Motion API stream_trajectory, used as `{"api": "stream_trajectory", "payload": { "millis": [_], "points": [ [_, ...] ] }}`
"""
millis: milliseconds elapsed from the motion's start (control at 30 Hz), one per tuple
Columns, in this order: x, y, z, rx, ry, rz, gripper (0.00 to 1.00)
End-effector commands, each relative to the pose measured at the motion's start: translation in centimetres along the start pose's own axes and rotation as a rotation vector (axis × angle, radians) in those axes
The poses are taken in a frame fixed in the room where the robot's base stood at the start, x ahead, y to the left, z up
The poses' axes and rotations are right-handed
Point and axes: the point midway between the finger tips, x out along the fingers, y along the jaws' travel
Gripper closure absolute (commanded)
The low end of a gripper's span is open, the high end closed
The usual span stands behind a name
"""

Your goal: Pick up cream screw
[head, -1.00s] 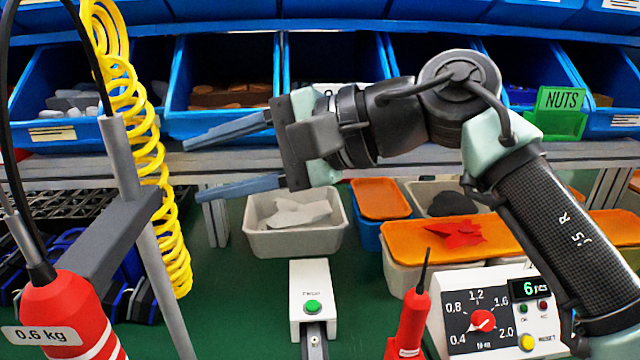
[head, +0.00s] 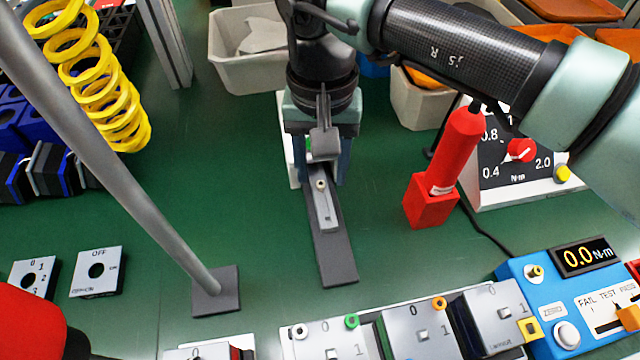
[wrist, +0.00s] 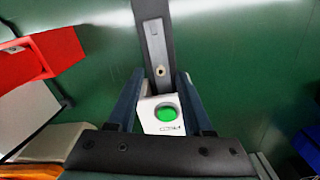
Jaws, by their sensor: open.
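A small cream screw (head: 321,185) sits at the near end of the grey metal rail on the screw feeder, just beyond its white housing with a green button. In the wrist view the cream screw (wrist: 160,71) lies between and slightly beyond the fingertips. My gripper (head: 322,174) points down over the feeder, open, with one finger on each side of the housing. In the wrist view my gripper (wrist: 159,82) is empty between its blue-grey fingers, and the green button (wrist: 166,112) shows between them. Whether the fingers touch the housing I cannot tell.
A red screwdriver holder (head: 440,180) and a torque dial box (head: 520,160) stand to the right. A grey pole (head: 150,170) rises at the left. Switch modules (head: 420,330) and a blue tester (head: 565,300) line the front. Green table is clear around the feeder's sides.

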Motion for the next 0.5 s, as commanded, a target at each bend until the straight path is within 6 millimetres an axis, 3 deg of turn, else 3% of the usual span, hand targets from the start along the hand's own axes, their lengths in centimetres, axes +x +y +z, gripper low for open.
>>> {"api": "stream_trajectory", "payload": {
  "millis": [100,367,500],
  "points": [
    [1.82,-0.06,0.03,0.000,-0.001,-0.002,0.49],
    [2.00,-0.10,0.02,0.000,0.000,-0.002,0.51],
    [1.99,-0.10,0.01,0.000,0.000,-0.002,0.76]
  ]
}}
